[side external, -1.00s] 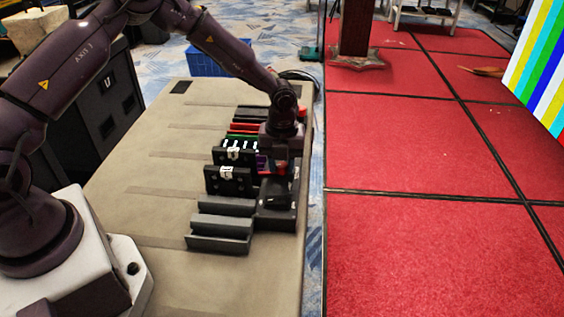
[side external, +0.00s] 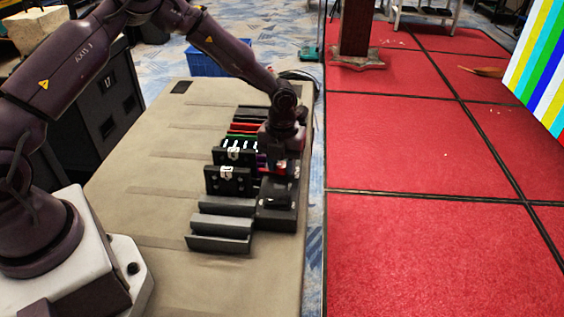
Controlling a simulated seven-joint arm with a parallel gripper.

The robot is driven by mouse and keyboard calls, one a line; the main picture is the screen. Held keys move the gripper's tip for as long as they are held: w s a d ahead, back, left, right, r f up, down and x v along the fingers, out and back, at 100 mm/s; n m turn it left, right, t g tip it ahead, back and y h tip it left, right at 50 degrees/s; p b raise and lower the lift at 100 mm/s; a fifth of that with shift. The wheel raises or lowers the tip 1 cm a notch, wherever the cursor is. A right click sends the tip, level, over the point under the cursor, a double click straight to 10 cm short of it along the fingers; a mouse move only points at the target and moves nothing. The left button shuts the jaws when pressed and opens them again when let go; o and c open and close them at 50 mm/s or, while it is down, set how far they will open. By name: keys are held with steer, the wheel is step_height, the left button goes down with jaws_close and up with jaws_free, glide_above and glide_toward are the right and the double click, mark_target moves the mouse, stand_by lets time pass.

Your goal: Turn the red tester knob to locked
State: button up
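My gripper (side external: 281,152) points down over the black tester (side external: 276,212) at the right edge of the table. A small red part (side external: 266,171), which may be the tester knob, shows just below the gripper, beside the tester's raised black block (side external: 277,189). The gripper and the block hide most of it, so its turn position cannot be read. The fingertips are too small and dark to tell whether they are open, shut or touching the red part.
Two black upright modules with white labels (side external: 229,180) stand close left of the gripper. Grey rails (side external: 221,235) lie in front, and red and green strips (side external: 243,128) behind. The tan table (side external: 150,180) is clear on the left. A blue crate (side external: 205,62) stands beyond it.

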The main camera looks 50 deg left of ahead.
mark_target(282, 165)
steer(key=o, duration=0.4)
steer(key=shift+c, duration=0.2)
step_height(282, 165, up, 13)
stand_by(0.4)
